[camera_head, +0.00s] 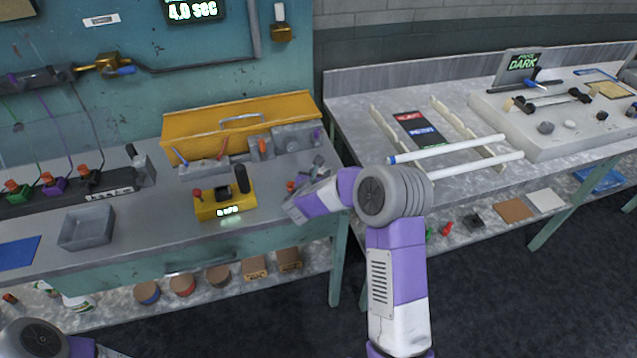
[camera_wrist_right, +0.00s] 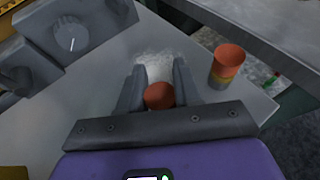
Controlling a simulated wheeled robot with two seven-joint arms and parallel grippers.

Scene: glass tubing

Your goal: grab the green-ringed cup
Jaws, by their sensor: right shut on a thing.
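My right gripper (camera_head: 303,183) is over the right end of the left workbench. In the right wrist view its two grey fingers (camera_wrist_right: 159,68) are on either side of an orange-red round-topped cup (camera_wrist_right: 159,96), and it is shut on that cup. The cup's side is hidden, so I cannot tell its ring colour. A second orange-red cup (camera_wrist_right: 228,66) with a yellow band stands upright to the right of the fingers, apart from them. No green ring shows on either cup. My left gripper is out of view.
A grey box with a dial (camera_wrist_right: 70,38) is close to the left of the fingers. A yellow device (camera_head: 224,203) with a black knob and a grey tray (camera_head: 87,228) are on the bench. The right bench (camera_head: 350,105) holds white tubes (camera_head: 450,148) on rails, past a gap.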

